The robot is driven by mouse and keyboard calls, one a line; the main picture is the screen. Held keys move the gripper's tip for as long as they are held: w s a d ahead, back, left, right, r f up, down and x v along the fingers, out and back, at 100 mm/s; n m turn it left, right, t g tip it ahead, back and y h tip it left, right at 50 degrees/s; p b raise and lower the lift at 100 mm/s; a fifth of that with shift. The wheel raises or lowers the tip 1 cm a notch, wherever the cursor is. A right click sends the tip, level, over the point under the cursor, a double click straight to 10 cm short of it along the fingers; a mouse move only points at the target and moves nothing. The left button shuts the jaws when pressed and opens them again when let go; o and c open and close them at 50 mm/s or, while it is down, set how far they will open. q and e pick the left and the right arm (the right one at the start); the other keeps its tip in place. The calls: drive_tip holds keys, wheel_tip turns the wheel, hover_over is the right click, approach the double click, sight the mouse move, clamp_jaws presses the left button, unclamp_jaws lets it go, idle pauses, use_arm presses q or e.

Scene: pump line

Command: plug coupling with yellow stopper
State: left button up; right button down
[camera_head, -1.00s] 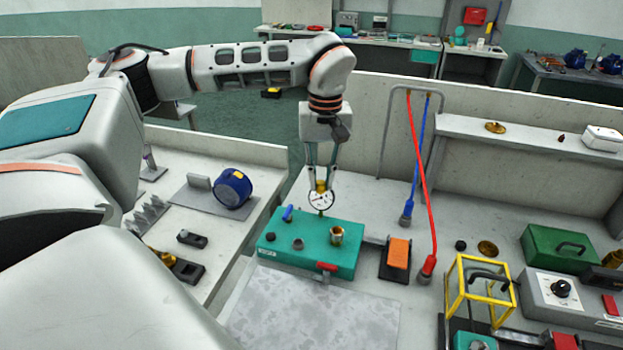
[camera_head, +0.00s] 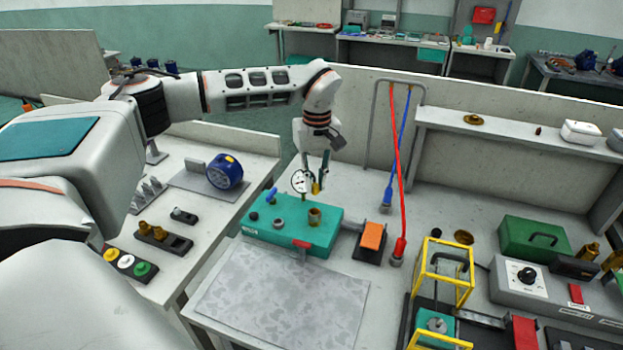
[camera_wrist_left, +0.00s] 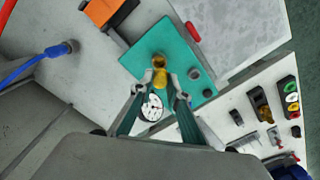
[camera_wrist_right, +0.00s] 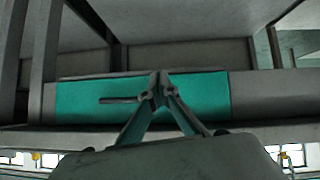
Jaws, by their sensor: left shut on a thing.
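My left gripper (camera_head: 317,172) is shut on a small gold-coloured piece (camera_wrist_left: 160,78), held above the teal box (camera_head: 262,232). The brass coupling (camera_head: 314,217) stands upright on that box, just below the held piece. In the left wrist view the piece overlaps the coupling (camera_wrist_left: 158,60), so I cannot tell whether they touch; the head view shows a small gap. A yellow stopper (camera_head: 110,254) sits in a tray at the lower left, beside a white one and a green one. My right gripper (camera_wrist_right: 158,88) is shut and empty in its wrist view.
A round gauge (camera_head: 302,182) stands on the box close beside my left fingers. A blue-handled valve (camera_head: 271,196) is on the box's left. An orange-topped block (camera_head: 373,236) and red and blue hoses are to the right. A grey mat (camera_head: 280,298) lies clear in front.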

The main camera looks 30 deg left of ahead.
use_arm(q)
drive_tip(key=shift+f, duration=2.8)
drive_tip(key=shift+f, duration=0.95)
idle(0.4)
drive_tip(key=o, duration=1.1)
drive_tip(key=shift+o, duration=0.2)
drive_tip(key=shift+r, duration=3.5)
drive_tip(key=shift+s, duration=0.1)
